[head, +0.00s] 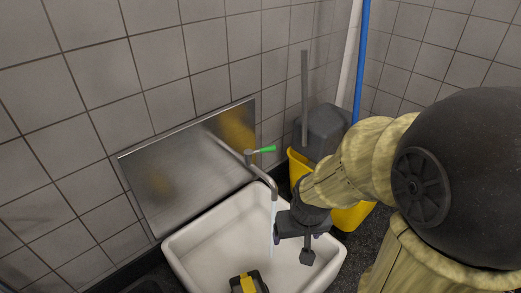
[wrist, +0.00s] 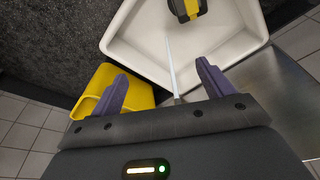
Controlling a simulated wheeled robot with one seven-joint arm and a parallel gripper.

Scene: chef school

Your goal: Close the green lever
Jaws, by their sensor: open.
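The green lever (head: 266,150) sticks out to the right from the top of a metal tap (head: 262,176) in the head view. A stream of water (head: 274,228) falls from the spout into a white sink (head: 178,243). My gripper (head: 293,250) is over the right part of the sink, below and to the right of the lever and apart from it. In the wrist view my gripper (wrist: 163,72) is open, its two purple-grey fingers spread, with the water stream (wrist: 171,66) showing between them. The lever is not visible there.
A black and yellow object (head: 248,284) lies in the sink. A metal splash plate (head: 185,170) stands behind it against the tiled wall. A yellow bucket (head: 350,217) with a grey top and a blue pole (head: 361,60) stand right of the sink, close to my arm.

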